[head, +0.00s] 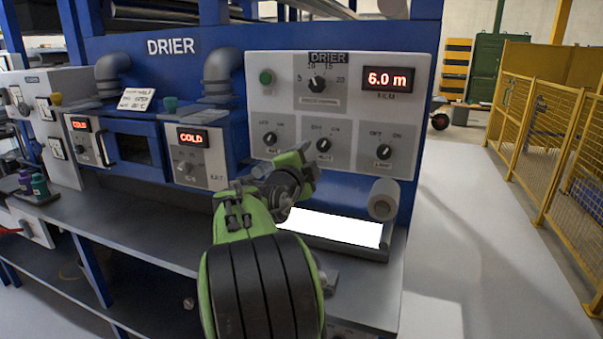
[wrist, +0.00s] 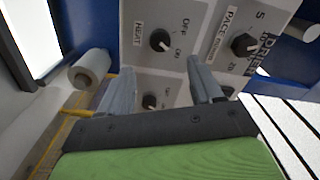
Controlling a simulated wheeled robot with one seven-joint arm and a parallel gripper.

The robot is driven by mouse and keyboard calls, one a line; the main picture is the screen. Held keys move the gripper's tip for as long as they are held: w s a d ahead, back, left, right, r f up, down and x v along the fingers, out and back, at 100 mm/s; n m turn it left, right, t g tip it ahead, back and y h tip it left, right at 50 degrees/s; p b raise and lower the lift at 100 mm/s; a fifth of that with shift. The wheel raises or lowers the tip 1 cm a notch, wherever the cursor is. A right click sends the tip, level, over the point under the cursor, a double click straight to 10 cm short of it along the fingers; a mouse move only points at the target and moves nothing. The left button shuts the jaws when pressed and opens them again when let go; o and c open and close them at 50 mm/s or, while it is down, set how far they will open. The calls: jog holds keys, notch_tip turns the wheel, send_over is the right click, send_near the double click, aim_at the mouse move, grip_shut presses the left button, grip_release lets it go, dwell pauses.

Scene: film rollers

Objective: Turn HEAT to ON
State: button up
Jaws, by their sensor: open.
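The HEAT knob (head: 323,145) is a dark round knob in the middle of the lower row on the white DRIER panel. The wrist view shows the HEAT knob (wrist: 159,40) beside its HEAT label, with OFF and ON marks. I cannot surely read which mark its pointer faces. My gripper (head: 306,163) is in front of the panel, just below and left of this knob in the head view. In the wrist view my gripper (wrist: 162,72) has its two fingers apart with nothing held. The knob appears beyond the fingertips, apart from them.
Other knobs flank it: a left knob (head: 270,138), a right knob (head: 384,151) and the PACE knob (head: 317,84) above. A pale roller (head: 383,197) juts out below right. A bright lit strip (head: 330,228) lies below. Open floor (head: 480,220) is at the right.

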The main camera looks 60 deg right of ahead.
jog(key=a, duration=0.5)
jog(key=shift+s, duration=0.4)
